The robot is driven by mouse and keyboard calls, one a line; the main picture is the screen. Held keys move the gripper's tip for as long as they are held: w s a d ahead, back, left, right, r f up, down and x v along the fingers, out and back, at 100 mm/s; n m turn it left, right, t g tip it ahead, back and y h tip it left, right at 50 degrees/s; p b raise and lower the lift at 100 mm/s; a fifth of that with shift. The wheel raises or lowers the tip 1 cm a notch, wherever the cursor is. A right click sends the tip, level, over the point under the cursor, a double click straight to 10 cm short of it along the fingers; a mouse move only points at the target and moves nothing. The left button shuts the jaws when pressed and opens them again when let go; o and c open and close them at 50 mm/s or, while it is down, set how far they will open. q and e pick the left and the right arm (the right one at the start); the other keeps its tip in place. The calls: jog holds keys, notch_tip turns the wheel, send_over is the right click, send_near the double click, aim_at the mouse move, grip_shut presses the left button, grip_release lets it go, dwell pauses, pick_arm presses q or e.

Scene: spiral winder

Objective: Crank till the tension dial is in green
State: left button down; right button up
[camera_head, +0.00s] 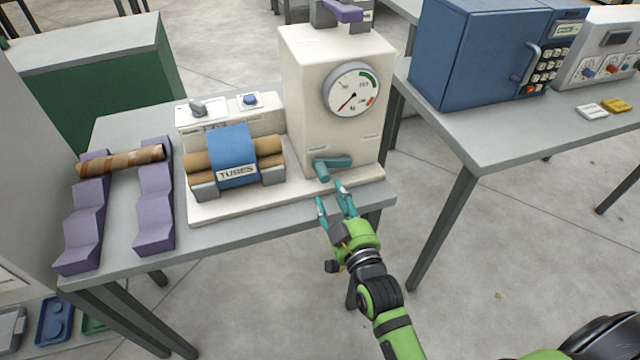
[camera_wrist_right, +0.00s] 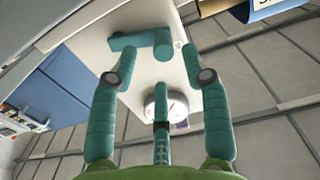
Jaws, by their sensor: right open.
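The cream winder (camera_head: 310,60) stands on the grey table. Its round tension dial (camera_head: 352,90) has a green arc at the upper right and a red-orange mark at the lower right. The red needle points down and left, outside the green. The teal crank (camera_head: 332,167) sticks out low on the front, and it shows in the wrist view (camera_wrist_right: 140,42). My right gripper (camera_head: 333,198) is open and empty, just in front of and below the crank, apart from it. In the wrist view its fingers (camera_wrist_right: 158,78) are spread, with the crank beyond the tips. My left gripper is out of view.
A blue "TUBES" band (camera_head: 232,155) wraps brown tubes on the winder's base. Purple stepped stands (camera_head: 155,205) hold a striped tube (camera_head: 120,160) at left. A second table with a blue cabinet (camera_head: 480,50) stands at right. Open floor lies between the tables.

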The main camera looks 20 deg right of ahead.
aim_at(326, 181)
jog(key=shift+w+r, duration=0.25)
jog(key=shift+w, duration=0.05)
jog(key=shift+w+a+p, duration=0.15)
jog(key=shift+w+p, duration=0.25)
jog(key=shift+w, duration=2.75)
jog(key=shift+f, duration=0.1)
grip_shut()
